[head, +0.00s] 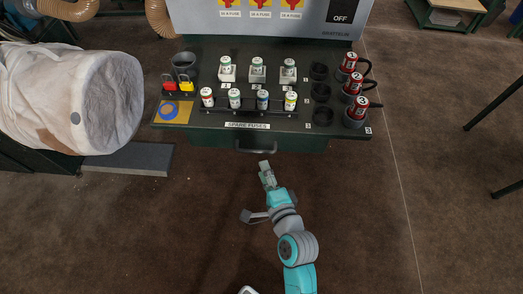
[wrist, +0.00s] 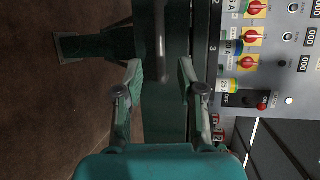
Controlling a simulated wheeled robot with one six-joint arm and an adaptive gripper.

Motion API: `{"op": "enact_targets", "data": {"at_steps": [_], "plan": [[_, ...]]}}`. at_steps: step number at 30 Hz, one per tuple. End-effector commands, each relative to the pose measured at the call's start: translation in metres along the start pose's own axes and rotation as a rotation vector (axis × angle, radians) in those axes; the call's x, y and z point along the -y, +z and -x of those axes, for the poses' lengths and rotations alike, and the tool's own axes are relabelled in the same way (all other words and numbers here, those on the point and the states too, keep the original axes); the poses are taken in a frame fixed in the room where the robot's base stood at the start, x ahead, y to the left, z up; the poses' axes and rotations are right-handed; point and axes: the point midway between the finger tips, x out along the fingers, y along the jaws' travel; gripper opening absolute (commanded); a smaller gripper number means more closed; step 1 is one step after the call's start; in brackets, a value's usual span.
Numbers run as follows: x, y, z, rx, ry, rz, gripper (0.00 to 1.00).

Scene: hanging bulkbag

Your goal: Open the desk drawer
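The dark green desk (head: 185,135) stands ahead in the head view. Its drawer (head: 310,145) is under the front edge, below the SPARE FUSES label, and looks shut. The drawer handle (head: 257,149) is a dark bar on its front. My gripper (head: 266,167) is just in front of the handle, slightly right of it. In the wrist view my gripper (wrist: 160,68) is open, with its two fingers apart and nothing held. The handle (wrist: 162,42) shows as a grey bar beyond and between the fingertips. I cannot see any contact.
A large white bulk bag (head: 70,100) hangs at the left, close to the desk. Fuses, padlocks and red cans (head: 350,62) stand on the desktop. A switch panel (head: 265,15) rises behind. The brown floor in front of the desk is clear.

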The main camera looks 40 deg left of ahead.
Motion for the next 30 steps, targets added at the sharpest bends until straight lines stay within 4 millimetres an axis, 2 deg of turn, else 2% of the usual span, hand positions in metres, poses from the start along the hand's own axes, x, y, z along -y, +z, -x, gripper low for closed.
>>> {"op": "enact_targets", "data": {"at_steps": [9,15,20,28,30], "plan": [[0.001,0.000,-0.057,0.001,-0.001,0.002,0.39],[0.000,0.000,-0.080,0.000,0.000,0.000,0.39],[0.000,0.000,-0.087,-0.001,-0.001,0.001,0.39],[0.000,0.000,-0.088,-0.001,-0.001,0.001,0.39],[0.000,0.000,-0.088,-0.001,-0.001,0.001,0.21]]}}
